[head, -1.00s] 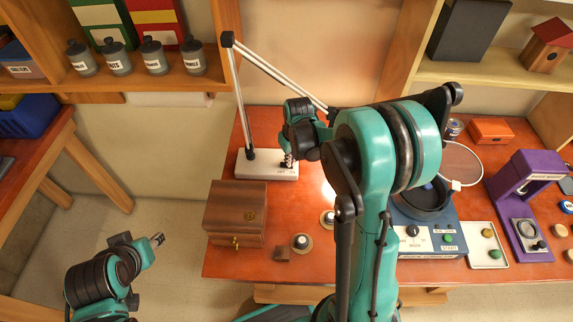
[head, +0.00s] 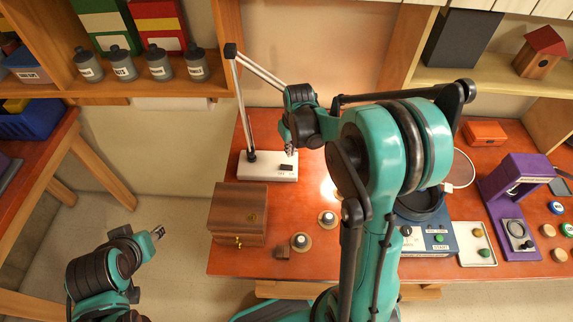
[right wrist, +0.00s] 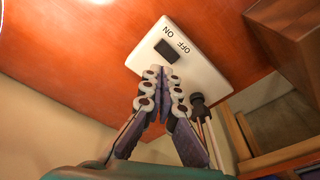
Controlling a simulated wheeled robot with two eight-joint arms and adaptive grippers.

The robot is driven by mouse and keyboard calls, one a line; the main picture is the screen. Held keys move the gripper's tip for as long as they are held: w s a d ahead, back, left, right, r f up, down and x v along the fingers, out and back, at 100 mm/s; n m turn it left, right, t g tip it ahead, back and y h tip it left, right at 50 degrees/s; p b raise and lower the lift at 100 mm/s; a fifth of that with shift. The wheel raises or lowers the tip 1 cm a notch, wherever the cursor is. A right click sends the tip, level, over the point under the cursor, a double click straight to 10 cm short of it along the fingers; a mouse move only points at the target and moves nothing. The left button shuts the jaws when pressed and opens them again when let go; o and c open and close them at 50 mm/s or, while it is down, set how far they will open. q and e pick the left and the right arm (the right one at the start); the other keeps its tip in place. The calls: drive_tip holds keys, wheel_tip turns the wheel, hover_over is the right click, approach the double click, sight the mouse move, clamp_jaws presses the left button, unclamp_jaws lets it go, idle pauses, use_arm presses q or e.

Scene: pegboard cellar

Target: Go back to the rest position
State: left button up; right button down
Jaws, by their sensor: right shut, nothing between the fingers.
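My right gripper (head: 290,151) is shut and empty, just above the white lamp base (head: 256,166) at the back of the orange table. In the right wrist view its closed fingertips (right wrist: 160,72) point toward the lamp base (right wrist: 205,70), near the dark switch marked ON and OFF (right wrist: 167,50). I cannot tell the exact gap. My right arm covers much of the middle of the table. My left gripper (head: 158,232) hangs at the lower left, over the floor and away from the table. Its fingers are too small to judge.
A wooden box (head: 237,212) stands at the table's left, with small round knobs (head: 300,242) beside it. A blue device (head: 428,240), a white tray (head: 478,243) and a purple stand (head: 508,190) are on the right. The lamp arm (head: 238,105) rises beside my right gripper.

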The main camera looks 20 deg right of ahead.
idle(0.4)
drive_tip(key=s+a+t+b, duration=0.1)
drive_tip(key=s+a+b, duration=0.1)
drive_tip(key=s+b, duration=0.2)
drive_tip(key=s+a+t+b, duration=0.2)
drive_tip(key=s+a+b, duration=0.1)
drive_tip(key=s, duration=0.4)
drive_tip(key=s+a+f+t+b, duration=0.1)
drive_tip(key=s+a+t+b, duration=0.1)
drive_tip(key=s+b, duration=0.3)
drive_tip(key=shift+s+a+m, duration=0.4)
drive_tip(key=shift+s+a, duration=0.05)
drive_tip(key=shift+s, duration=0.35)
